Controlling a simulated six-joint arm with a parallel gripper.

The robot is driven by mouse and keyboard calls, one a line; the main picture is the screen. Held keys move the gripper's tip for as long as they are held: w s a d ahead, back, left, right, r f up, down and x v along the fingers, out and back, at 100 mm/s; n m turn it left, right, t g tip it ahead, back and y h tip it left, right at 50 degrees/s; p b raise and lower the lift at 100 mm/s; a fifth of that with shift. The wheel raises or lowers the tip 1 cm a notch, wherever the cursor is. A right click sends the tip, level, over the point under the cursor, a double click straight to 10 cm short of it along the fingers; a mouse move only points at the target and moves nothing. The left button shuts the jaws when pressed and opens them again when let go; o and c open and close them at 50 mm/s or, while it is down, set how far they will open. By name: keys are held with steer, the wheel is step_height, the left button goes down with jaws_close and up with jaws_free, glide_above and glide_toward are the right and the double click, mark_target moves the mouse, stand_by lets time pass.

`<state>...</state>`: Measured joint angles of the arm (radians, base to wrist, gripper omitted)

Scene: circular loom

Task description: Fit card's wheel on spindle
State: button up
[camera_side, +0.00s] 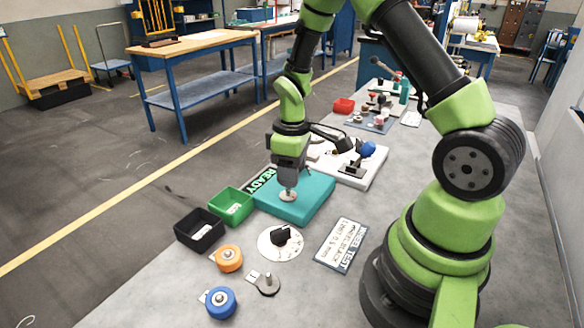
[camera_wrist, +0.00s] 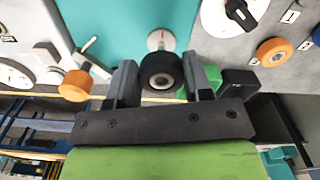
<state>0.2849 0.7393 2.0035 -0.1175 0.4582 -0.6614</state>
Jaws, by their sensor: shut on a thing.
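My gripper (camera_side: 289,178) points down over the teal block (camera_side: 318,198) in the side view. In the wrist view my gripper (camera_wrist: 162,78) is shut on a black wheel (camera_wrist: 151,62) with a grey hub. A small pale disc-shaped fitting (camera_side: 288,196) on the teal block lies beneath the gripper, and it also shows in the wrist view (camera_wrist: 160,36) with a reddish centre. I cannot tell whether the wheel touches it. The card (camera_side: 341,246) lies flat on the bench. Its heading seems to read "WHEEL TEST", with smaller lines mentioning black.
A green bin (camera_side: 231,207) and a black bin (camera_side: 199,230) stand left of the block. A white plate (camera_side: 376,170) with fixtures is behind.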

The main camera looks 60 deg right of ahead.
steer(key=shift+f, duration=0.4)
steer(key=shift+f, duration=0.7)
steer(key=shift+f, duration=0.25)
steer(key=shift+f, duration=0.5)
steer(key=o, duration=1.1)
step_height(320, 180, up, 10)
steer(key=shift+f, duration=0.1)
